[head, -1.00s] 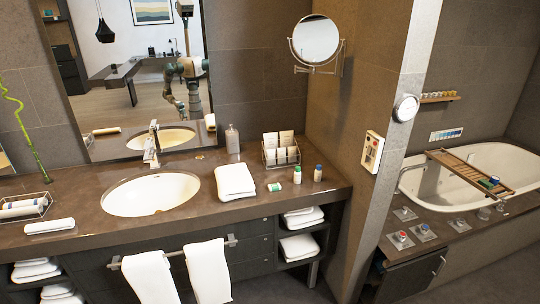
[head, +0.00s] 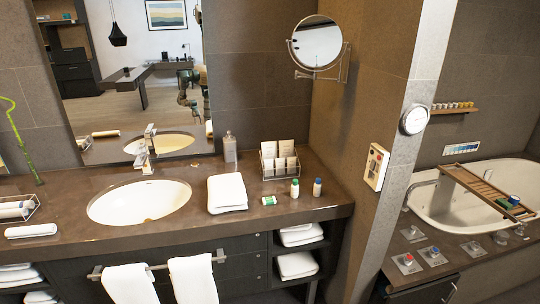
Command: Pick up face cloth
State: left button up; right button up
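A folded white face cloth (head: 227,192) lies flat on the brown vanity counter (head: 75,254), to the right of the oval sink (head: 138,202). A smaller rolled or folded white cloth (head: 31,231) lies on the counter at the left; I cannot tell which of the two the task means. Neither of my grippers shows in the head view, apart from a dark part of a robot in the mirror.
Right of the folded cloth are a small green-and-white item (head: 268,200), two small bottles (head: 295,188) and a wire rack (head: 279,164). A soap dispenser (head: 230,147) stands behind. Towels (head: 193,280) hang on the front bar (head: 157,266).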

aim_at(11, 233)
jog(key=u, duration=1.7)
jog(key=i+l+z, duration=0.25)
jog(key=i, duration=0.25)
